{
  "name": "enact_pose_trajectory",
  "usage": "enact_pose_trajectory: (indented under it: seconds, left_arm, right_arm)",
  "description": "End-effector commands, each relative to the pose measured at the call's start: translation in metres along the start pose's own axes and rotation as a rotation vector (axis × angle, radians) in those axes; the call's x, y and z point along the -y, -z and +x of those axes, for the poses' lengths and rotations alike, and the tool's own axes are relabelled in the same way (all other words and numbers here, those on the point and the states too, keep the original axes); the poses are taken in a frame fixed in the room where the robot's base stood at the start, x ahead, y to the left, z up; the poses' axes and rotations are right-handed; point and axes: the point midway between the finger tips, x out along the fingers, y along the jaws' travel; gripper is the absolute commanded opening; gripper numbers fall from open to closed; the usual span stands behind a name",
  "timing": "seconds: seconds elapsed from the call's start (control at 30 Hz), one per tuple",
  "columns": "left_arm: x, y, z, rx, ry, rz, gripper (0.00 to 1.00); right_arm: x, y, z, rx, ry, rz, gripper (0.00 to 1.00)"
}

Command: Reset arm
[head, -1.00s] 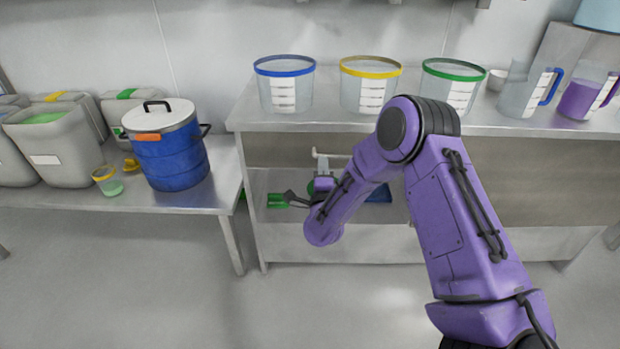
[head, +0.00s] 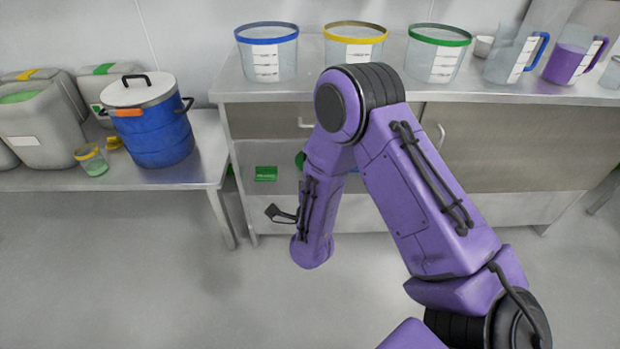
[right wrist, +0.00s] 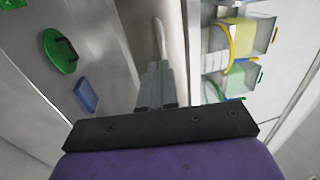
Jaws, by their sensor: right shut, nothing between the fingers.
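My right arm comes in from the lower right of the head view. It bends at an elbow in front of the steel counter, and its forearm hangs down over the floor. In the head view its gripper is hidden behind the forearm. In the right wrist view the right gripper (right wrist: 155,88) has its fingers together, with nothing between them. My left gripper is not in view.
A steel counter (head: 310,93) holds blue-rimmed (head: 268,58), yellow-rimmed (head: 353,50) and green-rimmed (head: 436,60) tubs, plus jugs (head: 575,58). A lower bench (head: 180,177) at left carries a blue lidded pot (head: 155,132). A green item (head: 265,173) shows below the counter. Floor in front is clear.

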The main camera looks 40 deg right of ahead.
Motion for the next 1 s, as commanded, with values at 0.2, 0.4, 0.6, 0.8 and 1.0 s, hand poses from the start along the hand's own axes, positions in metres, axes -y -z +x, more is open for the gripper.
enact_pose_trajectory:
  seconds: [0.2,0.4,0.6,0.8,1.0]
  left_arm:
    - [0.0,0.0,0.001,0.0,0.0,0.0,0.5]
    - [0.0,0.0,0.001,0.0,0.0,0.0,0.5]
    - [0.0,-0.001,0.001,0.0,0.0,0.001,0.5]
    - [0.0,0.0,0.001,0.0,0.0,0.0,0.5]
    - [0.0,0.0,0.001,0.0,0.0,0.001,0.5]
  right_arm:
    - [0.0,0.0,-0.019,0.0,0.0,0.001,0.0]
    - [-0.001,-0.002,-0.019,0.004,-0.003,-0.013,0.0]
    - [-0.057,-0.021,-0.046,0.257,-0.239,-0.513,0.0]
    - [-0.167,0.026,-0.161,0.699,-0.665,-1.099,0.0]
    - [-0.206,0.086,-0.256,0.967,-0.943,-1.315,0.0]
